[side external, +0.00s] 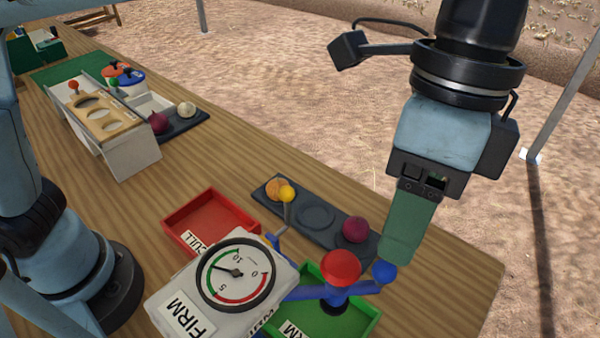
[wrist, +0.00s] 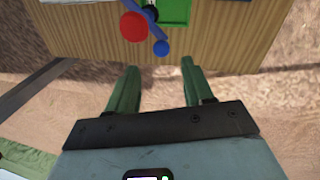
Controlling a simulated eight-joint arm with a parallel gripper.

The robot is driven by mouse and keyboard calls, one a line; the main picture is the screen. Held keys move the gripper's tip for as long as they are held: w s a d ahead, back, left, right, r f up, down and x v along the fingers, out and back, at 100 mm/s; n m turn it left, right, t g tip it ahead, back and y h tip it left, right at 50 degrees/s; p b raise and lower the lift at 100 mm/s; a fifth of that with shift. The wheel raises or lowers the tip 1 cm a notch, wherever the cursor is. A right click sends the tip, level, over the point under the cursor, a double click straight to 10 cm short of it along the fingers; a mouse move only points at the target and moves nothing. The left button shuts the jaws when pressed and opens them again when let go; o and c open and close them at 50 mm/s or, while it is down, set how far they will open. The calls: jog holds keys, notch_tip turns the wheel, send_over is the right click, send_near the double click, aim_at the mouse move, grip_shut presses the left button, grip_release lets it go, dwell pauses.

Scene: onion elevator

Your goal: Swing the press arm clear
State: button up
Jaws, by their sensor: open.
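In the wrist view the red cap (wrist: 133,27) and blue ball (wrist: 161,47) show beyond my fingers. My gripper (side external: 397,255) points down beside the ball, its green fingers overlapping in the side view. In the wrist view my gripper (wrist: 161,72) is open and empty, the ball roughly centred between the fingers but past their tips. Contact cannot be told.
A white gauge box marked FIRM (side external: 186,318) stands left of the press arm, with a green tray (side external: 362,318) beneath the arm. A red tray (side external: 205,210) and dark onion tray (side external: 315,215) lie behind. The table's right edge is near my gripper.

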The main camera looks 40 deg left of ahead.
notch_tip(320, 180, up, 6)
jog(key=w, duration=0.1)
jog(key=shift+a, duration=0.1)
dwell(0.4)
